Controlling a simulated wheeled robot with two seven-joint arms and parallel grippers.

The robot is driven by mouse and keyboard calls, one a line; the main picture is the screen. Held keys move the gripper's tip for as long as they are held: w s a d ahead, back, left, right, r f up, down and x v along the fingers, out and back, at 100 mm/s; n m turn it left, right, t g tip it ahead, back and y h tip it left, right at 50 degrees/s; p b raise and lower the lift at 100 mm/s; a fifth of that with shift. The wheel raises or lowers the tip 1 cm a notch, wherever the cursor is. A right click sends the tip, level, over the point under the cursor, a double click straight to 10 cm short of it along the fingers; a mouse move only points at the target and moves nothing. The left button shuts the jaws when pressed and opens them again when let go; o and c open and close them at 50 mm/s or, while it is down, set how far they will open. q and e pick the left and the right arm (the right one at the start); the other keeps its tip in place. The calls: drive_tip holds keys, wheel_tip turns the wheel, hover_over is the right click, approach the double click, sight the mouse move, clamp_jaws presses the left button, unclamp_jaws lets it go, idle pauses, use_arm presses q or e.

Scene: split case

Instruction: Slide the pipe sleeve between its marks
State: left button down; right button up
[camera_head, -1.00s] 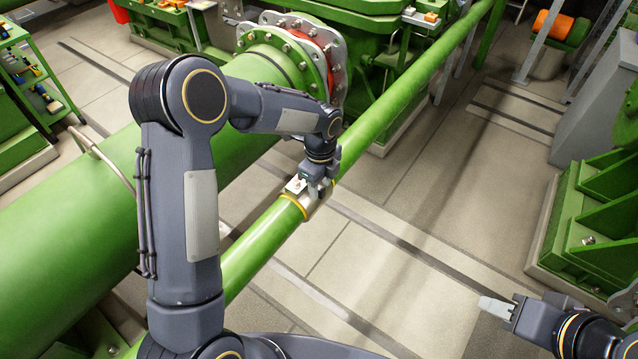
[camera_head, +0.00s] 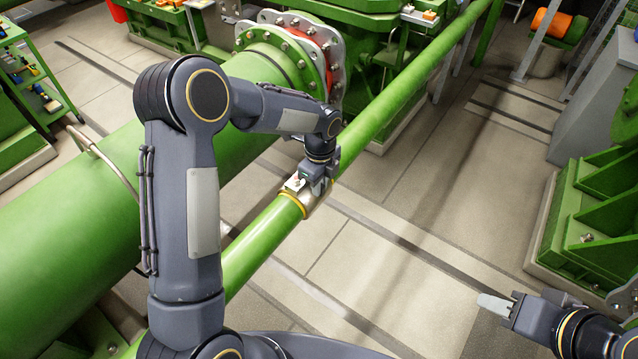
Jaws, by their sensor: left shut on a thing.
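The pipe sleeve (camera_head: 318,199) is a short silver collar around the thin green pipe (camera_head: 265,245), which runs diagonally from lower left to upper right. A yellow ring (camera_head: 294,204) circles the pipe at the sleeve's lower-left end. My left gripper (camera_head: 308,184) is shut on the sleeve from above, and its wrist hides the sleeve's far side. A second mark cannot be made out. My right gripper (camera_head: 495,305) is at the lower right, over the floor and away from the pipe. Its fingertips look close together, but I cannot tell if they are shut.
A thick green pipe (camera_head: 75,225) with a bolted flange (camera_head: 300,50) lies left of the thin pipe. Green machinery (camera_head: 595,225) stands at the right and a tool trolley (camera_head: 35,75) at the upper left. The tiled floor (camera_head: 450,190) between is clear.

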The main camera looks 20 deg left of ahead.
use_arm(q)
drive_tip(key=c, duration=1.3)
unclamp_jaws()
drive_tip(key=shift+w+d, duration=0.1)
drive_tip(key=shift+w, duration=0.1)
wheel_tip(320, 180, up, 7)
drive_tip(key=shift+f+b, duration=0.1)
drive_tip(key=shift+b, duration=0.25)
drive_tip(key=shift+r, duration=0.55)
drive_tip(key=s+a+r+n+t+h, duration=0.1)
drive_tip(key=s+a+r+n, duration=0.2)
drive_tip(key=s+r+n, duration=0.4)
drive_tip(key=s+a+r+n+t+h, duration=0.1)
drive_tip(key=s+a+r+n+t, duration=0.25)
drive_tip(key=s, duration=0.55)
drive_tip(key=s+n, duration=0.4)
drive_tip(key=s+f+n+h, duration=0.1)
drive_tip(key=s+n, duration=0.3)
drive_tip(key=n, duration=0.1)
drive_tip(key=s+d+f+n+t, duration=0.1)
drive_tip(key=s+n, duration=0.3)
drive_tip(key=shift+s+f+h, duration=0.25)
drive_tip(key=shift+s+h, duration=0.15)
